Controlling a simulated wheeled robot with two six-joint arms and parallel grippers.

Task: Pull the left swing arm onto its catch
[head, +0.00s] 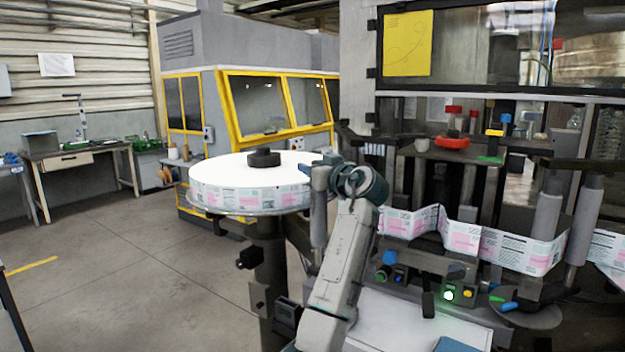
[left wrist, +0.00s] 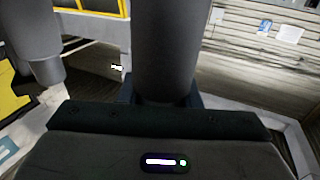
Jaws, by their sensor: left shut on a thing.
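A grey upright roller (head: 318,222), which I take to be part of the left swing arm, stands just right of the label reel in the head view. My left gripper (head: 318,172) is shut around the upper part of this roller. In the left wrist view the roller (left wrist: 165,50) rises between the two dark fingers of the gripper (left wrist: 160,92). My wrist and forearm cover part of the machine behind. My right gripper is not in view.
The label reel (head: 250,170) with a black hub stands close left of my gripper. A label web (head: 470,238) runs rightward past grey rollers (head: 548,212). A button box (head: 455,292) with a lit green button sits below. Open floor (head: 110,270) lies to the left.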

